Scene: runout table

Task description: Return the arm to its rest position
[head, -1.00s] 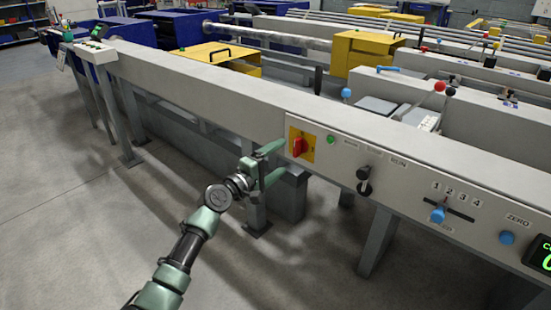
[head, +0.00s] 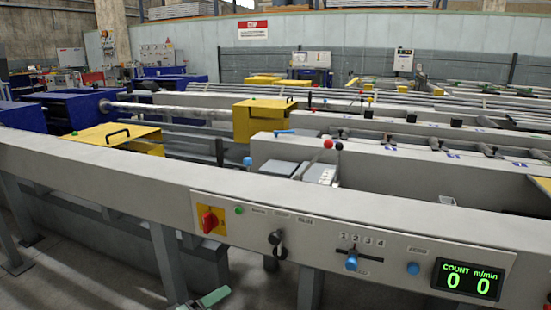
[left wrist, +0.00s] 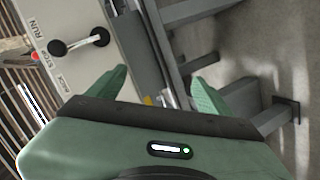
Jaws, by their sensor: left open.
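My left gripper (left wrist: 155,88) is open and empty in the left wrist view, its two green fingers spread apart. In the head view only a green fingertip of it (head: 214,297) shows at the bottom edge, below the front of the control panel. The rest of the left arm is out of the picture. The left wrist view shows the panel's black selector handle (left wrist: 80,44) beyond the fingers, with a clear gap. My right gripper is in neither view.
The grey runout table's panel (head: 330,235) carries a red switch (head: 210,220), a black selector (head: 276,240), a blue slider knob (head: 351,260), a blue button (head: 413,268) and a count display (head: 467,279) reading 0 0. Table legs (head: 168,262) stand below. Floor shows at lower left.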

